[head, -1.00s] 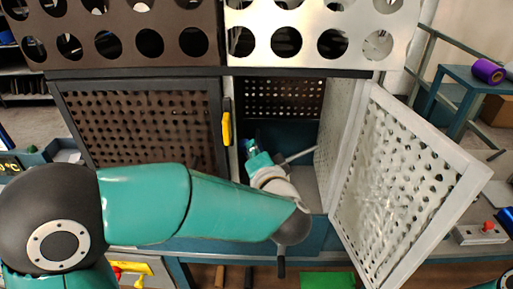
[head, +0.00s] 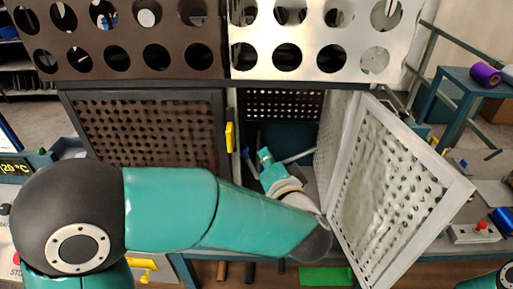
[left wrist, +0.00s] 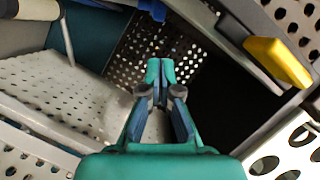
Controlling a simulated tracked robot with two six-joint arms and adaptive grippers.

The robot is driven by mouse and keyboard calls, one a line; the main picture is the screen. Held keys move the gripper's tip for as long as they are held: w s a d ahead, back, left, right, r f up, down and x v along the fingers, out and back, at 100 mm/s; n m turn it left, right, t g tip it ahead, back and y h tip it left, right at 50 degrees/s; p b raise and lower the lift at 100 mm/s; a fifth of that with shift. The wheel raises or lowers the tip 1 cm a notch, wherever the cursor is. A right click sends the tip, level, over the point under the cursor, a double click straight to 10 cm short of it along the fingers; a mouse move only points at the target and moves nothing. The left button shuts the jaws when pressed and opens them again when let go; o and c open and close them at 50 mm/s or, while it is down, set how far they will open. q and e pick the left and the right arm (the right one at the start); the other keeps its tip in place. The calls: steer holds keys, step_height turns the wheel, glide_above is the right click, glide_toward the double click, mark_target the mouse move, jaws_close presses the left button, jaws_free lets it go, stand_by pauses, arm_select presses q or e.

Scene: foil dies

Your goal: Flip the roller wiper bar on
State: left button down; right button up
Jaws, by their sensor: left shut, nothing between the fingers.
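My left gripper (head: 265,155) is shut and empty, inside the open bay of the machine; in the left wrist view its closed fingertips (left wrist: 160,72) point toward a dark perforated back panel (left wrist: 185,25). A thin pale bar (head: 298,156) lies just right of the fingertips in the head view. I cannot tell whether it is the wiper bar. A pale roller-like cylinder (left wrist: 38,9) with a thin rod (left wrist: 67,40) shows at the upper left of the left wrist view, apart from my fingers. My right gripper is not in view.
A white perforated door (head: 400,190) stands open right of the bay. A dark perforated door (head: 150,135) with a yellow handle (head: 229,137) is closed on the left. Perforated panels (head: 300,75) hang above. A red-button box (head: 475,233) sits at right.

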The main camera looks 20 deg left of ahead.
arm_select(q)
steer(key=f+v, duration=0.1)
steer(key=v, duration=0.6)
steer(key=shift+s+d+r+b, duration=0.3)
steer(key=shift+s+r+b, duration=0.05)
steer(key=shift+s+b, duration=0.1)
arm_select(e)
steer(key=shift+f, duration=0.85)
